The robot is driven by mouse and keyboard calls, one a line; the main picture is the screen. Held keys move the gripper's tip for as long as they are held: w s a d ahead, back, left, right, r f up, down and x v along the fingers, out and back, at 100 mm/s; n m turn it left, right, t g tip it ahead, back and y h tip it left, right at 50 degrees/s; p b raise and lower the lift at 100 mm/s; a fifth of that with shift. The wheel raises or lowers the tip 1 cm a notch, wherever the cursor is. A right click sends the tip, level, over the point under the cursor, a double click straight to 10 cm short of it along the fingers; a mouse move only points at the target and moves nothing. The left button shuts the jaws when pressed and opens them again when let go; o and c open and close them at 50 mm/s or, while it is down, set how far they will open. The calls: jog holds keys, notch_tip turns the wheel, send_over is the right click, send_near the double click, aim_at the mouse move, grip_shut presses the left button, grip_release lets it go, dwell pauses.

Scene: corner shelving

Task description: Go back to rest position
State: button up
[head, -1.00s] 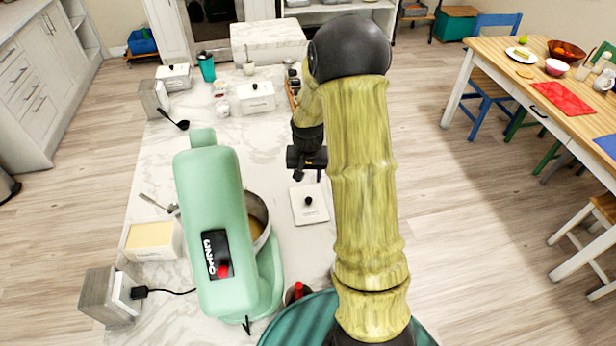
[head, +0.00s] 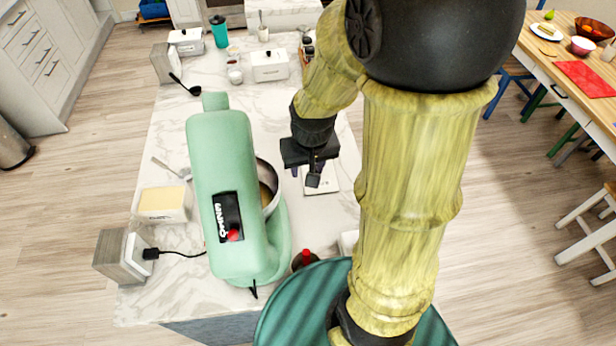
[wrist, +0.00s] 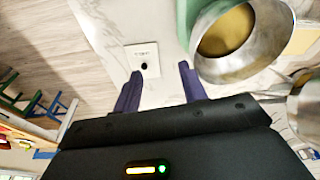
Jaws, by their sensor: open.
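My gripper (wrist: 160,88) is open and empty in the wrist view, its two dark purple fingers spread apart. In the head view my gripper (head: 304,169) hangs above the marble counter, to the right of the green stand mixer's bowl. A white square lid with a black knob (wrist: 143,59) lies on the counter beyond the fingers. In the head view this lid (head: 322,186) is partly hidden under my gripper. My wooden-patterned arm covers much of the right of the head view.
The green stand mixer (head: 222,170) with a metal bowl (wrist: 228,67) stands close to the left of my gripper. A butter-coloured block (head: 165,204) and a white lidded box (head: 270,66) are on the counter (head: 230,302). A dining table (head: 555,60) stands at the right.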

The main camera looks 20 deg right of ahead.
jog(key=shift+n, duration=0.5)
jog(key=s, duration=0.1)
jog(key=s+a, duration=0.1)
jog(key=s, duration=0.1)
jog(key=s+r, duration=0.1)
jog(key=shift+s+a, duration=0.15)
jog(key=shift+a, duration=0.1)
jog(key=shift+r, duration=0.1)
